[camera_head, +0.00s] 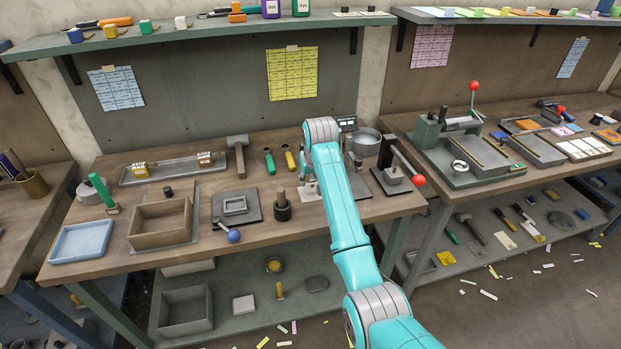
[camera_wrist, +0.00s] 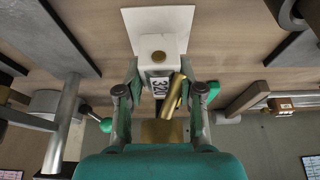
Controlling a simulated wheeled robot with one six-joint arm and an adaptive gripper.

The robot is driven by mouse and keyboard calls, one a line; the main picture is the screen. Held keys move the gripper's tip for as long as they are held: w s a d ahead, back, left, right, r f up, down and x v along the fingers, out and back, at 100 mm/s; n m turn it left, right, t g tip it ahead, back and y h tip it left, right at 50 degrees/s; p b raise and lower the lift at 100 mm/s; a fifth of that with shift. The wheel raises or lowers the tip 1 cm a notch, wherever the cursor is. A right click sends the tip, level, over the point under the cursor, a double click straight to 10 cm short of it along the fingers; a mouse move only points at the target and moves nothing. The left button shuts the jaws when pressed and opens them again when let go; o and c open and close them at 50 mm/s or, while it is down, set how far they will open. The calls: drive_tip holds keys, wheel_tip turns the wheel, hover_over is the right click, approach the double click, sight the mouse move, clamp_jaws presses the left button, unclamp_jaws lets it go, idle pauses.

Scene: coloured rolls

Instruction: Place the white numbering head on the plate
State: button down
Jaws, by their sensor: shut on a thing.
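In the wrist view, my gripper (camera_wrist: 158,82) is shut on the white numbering head (camera_wrist: 161,62), a small white block with a round brass knob and black digits on its face. A brass lever or rod (camera_wrist: 174,97) slants beside the digits. A flat white plate (camera_wrist: 138,22) lies just beyond the head, which overlaps part of it. I cannot tell whether the head touches the plate. In the head view, my teal arm reaches over the middle workbench, and the arm mostly hides the gripper and what it holds.
On the bench left of my arm are a dark plate with a small frame (camera_head: 235,206), a dark pot with a handle (camera_head: 282,208), a wooden box (camera_head: 160,224) and a blue tray (camera_head: 82,241). A lever press with a red knob (camera_head: 394,172) stands close on the right.

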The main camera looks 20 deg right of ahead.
drive_tip(key=shift+f, duration=0.6)
drive_tip(key=c, duration=0.7)
unclamp_jaws()
drive_tip(key=shift+r, duration=0.1)
drive_tip(key=shift+r, duration=0.3)
drive_tip(key=v, duration=1.2)
drive_tip(key=shift+r, duration=0.25)
drive_tip(key=shift+s, duration=0.15)
